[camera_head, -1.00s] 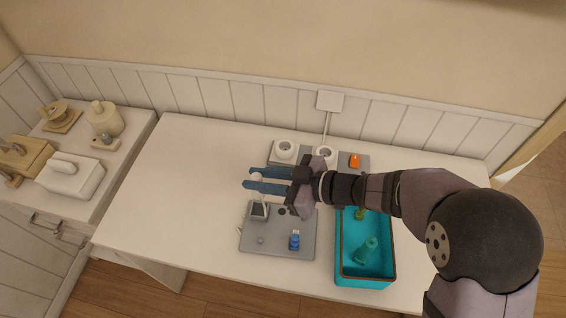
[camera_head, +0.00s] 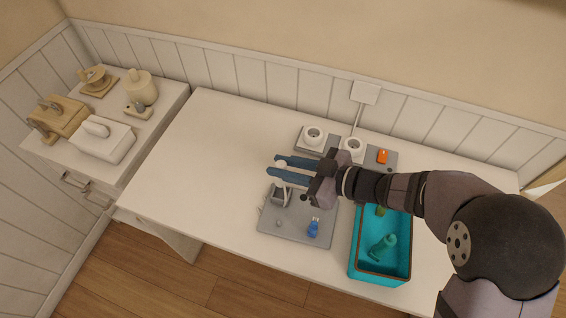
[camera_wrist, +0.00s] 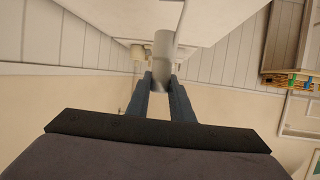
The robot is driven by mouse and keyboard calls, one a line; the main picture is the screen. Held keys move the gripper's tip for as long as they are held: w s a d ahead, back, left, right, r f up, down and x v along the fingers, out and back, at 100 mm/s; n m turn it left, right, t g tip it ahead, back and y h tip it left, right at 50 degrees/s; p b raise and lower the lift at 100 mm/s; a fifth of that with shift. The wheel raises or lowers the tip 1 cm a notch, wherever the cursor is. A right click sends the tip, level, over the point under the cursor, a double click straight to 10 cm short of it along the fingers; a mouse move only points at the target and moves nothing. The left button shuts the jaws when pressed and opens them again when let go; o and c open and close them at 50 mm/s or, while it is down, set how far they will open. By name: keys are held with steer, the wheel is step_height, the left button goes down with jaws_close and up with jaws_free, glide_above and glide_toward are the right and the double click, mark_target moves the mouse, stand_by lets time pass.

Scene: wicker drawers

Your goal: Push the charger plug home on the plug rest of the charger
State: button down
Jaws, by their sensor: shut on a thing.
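My gripper (camera_head: 274,166) is over the back left part of a grey board (camera_head: 306,236), its blue fingers pointing left. It is shut on a pale grey piece, which I take to be the charger plug (camera_wrist: 163,62); in the wrist view it shows as a grey cylinder between the fingertips. In the head view only a small pale part of it shows between the fingers. Just below the fingers stands a grey holder on the board, seemingly the charger (camera_head: 279,197). The fingers partly cover this area, so I cannot tell whether plug and rest touch.
A blue piece (camera_head: 314,227) and a small grey knob (camera_head: 278,223) are on the board. A teal bin (camera_head: 379,277) with green items stands right. The table's left is clear.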

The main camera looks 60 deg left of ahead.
mark_target(283, 185)
steer(key=shift+f+b, duration=1.2)
steer(key=shift+f, duration=1)
steer(key=shift+p, duration=0.75)
stand_by(0.4)
steer(key=shift+f+b, duration=1.4)
steer(key=shift+f, duration=0.8)
steer(key=c, duration=1.5)
jaws_free()
steer(key=shift+r, duration=0.15)
step_height(283, 185, up, 10)
steer(key=shift+f, duration=0.1)
